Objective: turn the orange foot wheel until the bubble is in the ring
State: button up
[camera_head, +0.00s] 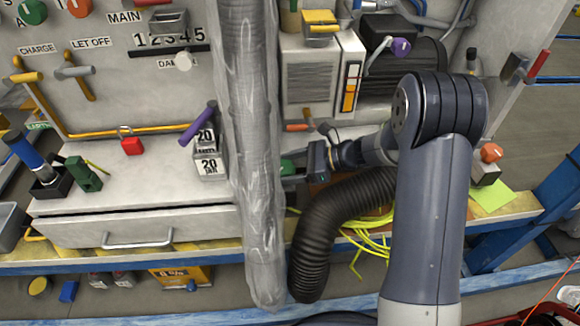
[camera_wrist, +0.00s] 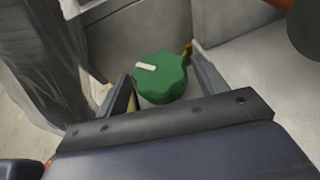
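My gripper (camera_head: 308,165) is low behind the wrapped column in the head view. In the wrist view its fingers (camera_wrist: 162,78) are apart, on either side of a green lobed knob (camera_wrist: 162,80) with a white mark. I cannot tell whether they touch it. The knob shows partly in the head view (camera_head: 287,168). An orange knob (camera_head: 490,153) sits on a small block at the right, away from my gripper; I cannot tell whether it is the orange foot wheel. I cannot make out a bubble or ring.
A plastic-wrapped column (camera_head: 262,220) stands left of my gripper. A black corrugated hose (camera_head: 315,245) and yellow cables (camera_head: 372,243) lie below it. A red padlock (camera_head: 131,145) and a date block (camera_head: 209,160) are on the left worktop. A yellow-green note (camera_head: 492,198) lies at the right.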

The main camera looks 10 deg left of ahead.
jog(key=shift+o, duration=0.6)
jog(key=p+v, duration=0.2)
jog(key=v, duration=0.8)
jog(key=shift+d+r, duration=0.2)
jog(key=shift+d, duration=0.15)
jog(key=b+x, duration=0.2)
jog(key=x, duration=0.8)
jog(key=shift+a+f, duration=0.15)
jog(key=shift+f, duration=0.1)
jog(key=shift+s+a+f+b, duration=0.1)
jog(key=shift+a+f+b, duration=0.05)
jog(key=shift+a+b, duration=0.2)
jog(key=shift+s+d+m+t+b, duration=0.1)
jog(key=shift+m+t+b, duration=0.5)
jog(key=shift+m+t, duration=0.5)
